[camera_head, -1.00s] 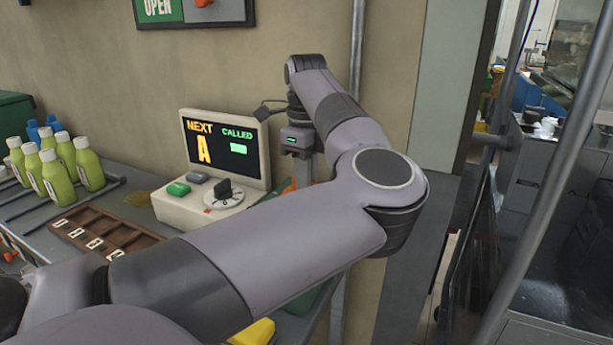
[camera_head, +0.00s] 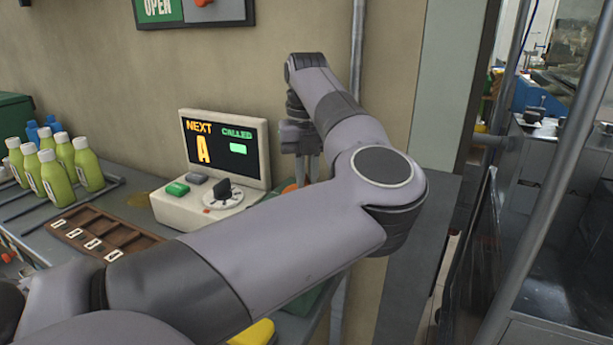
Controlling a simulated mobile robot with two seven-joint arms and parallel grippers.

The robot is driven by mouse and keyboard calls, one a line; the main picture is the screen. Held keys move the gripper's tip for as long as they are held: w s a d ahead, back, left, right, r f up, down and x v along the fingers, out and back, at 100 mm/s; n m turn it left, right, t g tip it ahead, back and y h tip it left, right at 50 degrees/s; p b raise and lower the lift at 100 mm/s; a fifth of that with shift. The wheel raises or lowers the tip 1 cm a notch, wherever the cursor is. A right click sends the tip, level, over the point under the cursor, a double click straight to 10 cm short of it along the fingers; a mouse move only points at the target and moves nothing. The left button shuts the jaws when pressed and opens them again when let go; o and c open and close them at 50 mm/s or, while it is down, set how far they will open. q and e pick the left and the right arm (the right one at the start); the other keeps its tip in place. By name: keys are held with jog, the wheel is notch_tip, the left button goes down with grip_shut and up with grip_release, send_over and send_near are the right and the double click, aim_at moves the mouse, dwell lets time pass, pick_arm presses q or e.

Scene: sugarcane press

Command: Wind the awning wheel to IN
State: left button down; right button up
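My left arm crosses the view from the lower left, and its gripper (camera_head: 307,178) points down beside the right edge of the display unit. The two grey fingers are small and partly behind my forearm, so their opening is unclear. A small orange piece (camera_head: 289,188) shows just left of the fingers, mostly hidden by my arm. I cannot tell whether it is part of the awning wheel or whether the fingers touch it. No whole wheel and no IN mark can be made out. My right gripper is not in view.
The display unit (camera_head: 205,207) with a dial and buttons stands on the counter close to my gripper. Several green bottles (camera_head: 58,176) and a brown slotted tray (camera_head: 104,232) are at left. A vertical pipe (camera_head: 357,60) runs up the wall. A doorway lies at right.

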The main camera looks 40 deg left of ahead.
pick_arm(q)
jog(key=shift+r+m, duration=0.1)
jog(key=shift+m, duration=0.8)
jog(key=c, duration=1.1)
grip_release()
jog(key=shift+c, duration=0.2)
jog(key=shift+r, duration=3.55)
